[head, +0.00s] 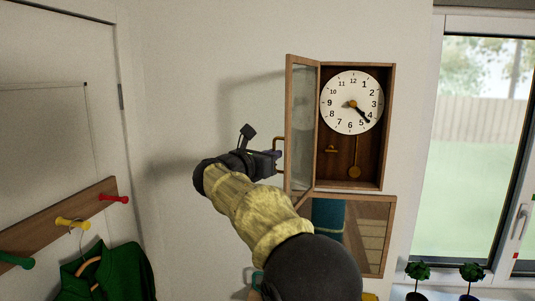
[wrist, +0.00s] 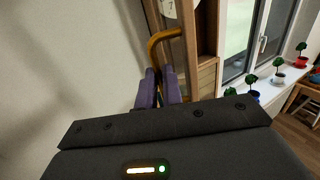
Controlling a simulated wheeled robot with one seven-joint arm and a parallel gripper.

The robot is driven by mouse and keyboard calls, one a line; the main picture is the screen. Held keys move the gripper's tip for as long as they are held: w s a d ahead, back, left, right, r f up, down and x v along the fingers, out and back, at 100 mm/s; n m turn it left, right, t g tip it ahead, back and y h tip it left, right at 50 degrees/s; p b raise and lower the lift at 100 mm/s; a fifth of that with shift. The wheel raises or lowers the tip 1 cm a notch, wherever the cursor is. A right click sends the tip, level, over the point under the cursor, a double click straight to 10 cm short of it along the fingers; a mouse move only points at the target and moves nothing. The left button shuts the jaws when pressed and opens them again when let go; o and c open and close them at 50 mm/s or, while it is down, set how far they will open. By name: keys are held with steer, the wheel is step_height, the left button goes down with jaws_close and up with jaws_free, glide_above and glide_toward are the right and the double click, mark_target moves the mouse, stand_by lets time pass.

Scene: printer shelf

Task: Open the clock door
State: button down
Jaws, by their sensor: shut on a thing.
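The wooden wall clock (head: 388,125) hangs with its glazed door (head: 303,125) swung open on the left side of the case. The white dial (head: 351,102) and a brass pendulum (head: 355,171) show uncovered inside. My gripper (head: 274,160) is at the door's outer left edge, shut on the curved brass handle (head: 279,142). In the wrist view, the purple fingers (wrist: 160,80) close around the lower part of the handle (wrist: 159,38), beside the door's wooden frame (wrist: 190,45). The handle's gripped end is hidden between the fingers.
A wooden-framed cabinet (head: 390,235) with a teal item sits just below the clock. A window (head: 480,150) and potted plants (head: 418,272) are at right. A coat rack (head: 45,230) with a green garment (head: 110,275) is at left. The wall left of my gripper is bare.

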steer(key=shift+d+r, duration=0.25)
steer(key=shift+d, duration=0.05)
steer(key=c, duration=1.6)
jaws_free()
steer(key=shift+o, duration=0.3)
steer(key=shift+w+d+f, duration=0.1)
steer(key=shift+d+f, duration=0.05)
steer(key=b+v, duration=0.7)
steer(key=v, duration=1)
steer(key=shift+s+a, duration=0.2)
steer(key=shift+s, duration=0.05)
